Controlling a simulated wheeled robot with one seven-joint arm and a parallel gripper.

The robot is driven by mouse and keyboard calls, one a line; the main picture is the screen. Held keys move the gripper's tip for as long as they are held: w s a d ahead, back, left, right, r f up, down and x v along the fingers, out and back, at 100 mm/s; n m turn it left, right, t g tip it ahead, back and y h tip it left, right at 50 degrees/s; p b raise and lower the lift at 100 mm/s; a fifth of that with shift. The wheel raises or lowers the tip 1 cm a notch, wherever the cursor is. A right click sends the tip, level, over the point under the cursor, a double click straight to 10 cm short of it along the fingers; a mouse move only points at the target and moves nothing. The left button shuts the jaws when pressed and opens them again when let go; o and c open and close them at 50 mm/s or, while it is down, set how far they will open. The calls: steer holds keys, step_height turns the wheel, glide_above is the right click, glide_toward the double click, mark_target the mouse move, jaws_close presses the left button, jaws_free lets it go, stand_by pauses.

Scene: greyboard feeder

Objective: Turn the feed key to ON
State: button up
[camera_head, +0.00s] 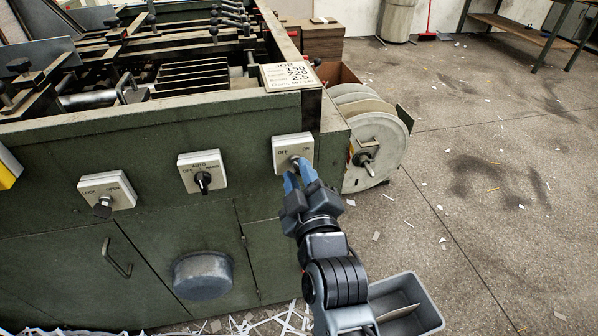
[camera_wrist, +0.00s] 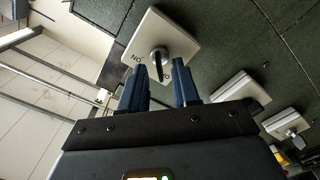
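The OFF/ON plate (camera_head: 285,145) is the rightmost of three white switch plates on the green machine front. Its dark key (camera_wrist: 159,62) stands out from the plate in the wrist view. Which label the key points to I cannot tell. My gripper (camera_head: 300,174) is in front of this plate, with its two blue fingers apart. In the wrist view the fingers (camera_wrist: 160,85) are on either side of the key's line, with a gap between them. I see no clear contact with the key.
The OFF/AUTO/MAN selector (camera_head: 202,171) and the LOCK/OPEN plate (camera_head: 107,190) are to the left. A reel (camera_head: 374,140) stands close on the right. A grey bin (camera_head: 425,300) is on the floor beside my arm. The floor to the right is mostly clear, with scraps.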

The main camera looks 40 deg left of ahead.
steer(key=shift+w+a, duration=0.1)
steer(key=shift+a, duration=0.05)
jaws_close()
stand_by(0.4)
